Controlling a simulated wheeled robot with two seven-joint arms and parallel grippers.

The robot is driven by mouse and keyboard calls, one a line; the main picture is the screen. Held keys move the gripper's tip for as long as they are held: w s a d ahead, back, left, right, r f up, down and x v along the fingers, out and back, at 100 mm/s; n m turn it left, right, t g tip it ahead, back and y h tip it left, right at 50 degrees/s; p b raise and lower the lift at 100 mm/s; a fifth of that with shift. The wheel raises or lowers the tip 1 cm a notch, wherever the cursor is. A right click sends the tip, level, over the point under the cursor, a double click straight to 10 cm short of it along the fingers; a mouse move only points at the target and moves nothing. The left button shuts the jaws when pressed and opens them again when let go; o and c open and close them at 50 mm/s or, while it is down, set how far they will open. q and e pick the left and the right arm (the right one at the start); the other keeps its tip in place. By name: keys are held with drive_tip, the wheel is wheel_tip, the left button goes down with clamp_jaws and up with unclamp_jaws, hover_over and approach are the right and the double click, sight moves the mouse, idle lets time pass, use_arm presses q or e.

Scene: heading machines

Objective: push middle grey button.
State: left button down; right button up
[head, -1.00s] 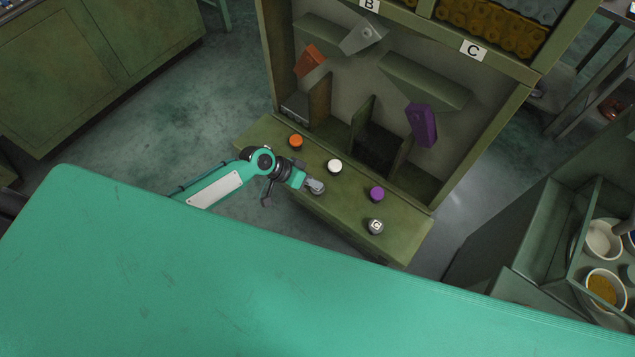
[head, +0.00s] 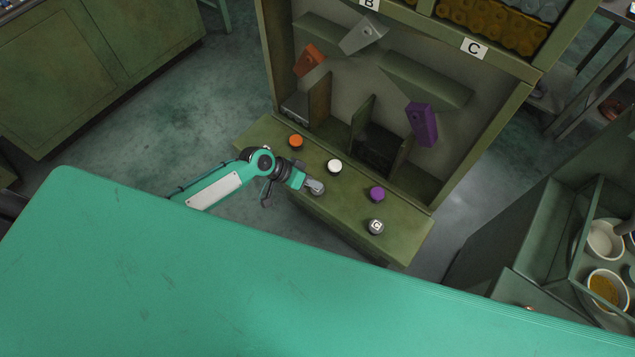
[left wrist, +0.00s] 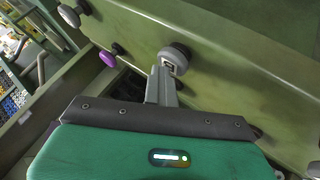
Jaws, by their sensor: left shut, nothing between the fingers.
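The middle grey button (head: 317,187) sits on the sloped green ledge of the machine, with the tip of my left gripper (head: 306,184) right at it and partly over it. In the left wrist view, the button (left wrist: 180,52) is a round grey knob straight beyond the shut, empty fingers (left wrist: 166,72). The fingertips overlap its near side; whether they touch it or press it in, I cannot tell. Another grey button, marked C (head: 376,227), stands to the right; it also shows in the left wrist view (left wrist: 70,15). My right gripper is not in view.
Orange (head: 296,142), white (head: 335,167) and purple (head: 377,194) buttons line the ledge behind the grey ones. The purple one also shows in the left wrist view (left wrist: 107,56). Above are chutes and labels B and C. A bench with bowls (head: 606,288) stands at right.

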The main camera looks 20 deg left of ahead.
use_arm(q)
drive_tip(key=shift+s+f, duration=0.25)
drive_tip(key=r+p, duration=0.2)
drive_tip(key=r, duration=0.1)
drive_tip(key=r+p, duration=0.3)
drive_tip(key=shift+w+r, duration=0.2)
drive_tip(key=shift+r, duration=0.05)
idle(0.7)
idle(1.1)
idle(0.9)
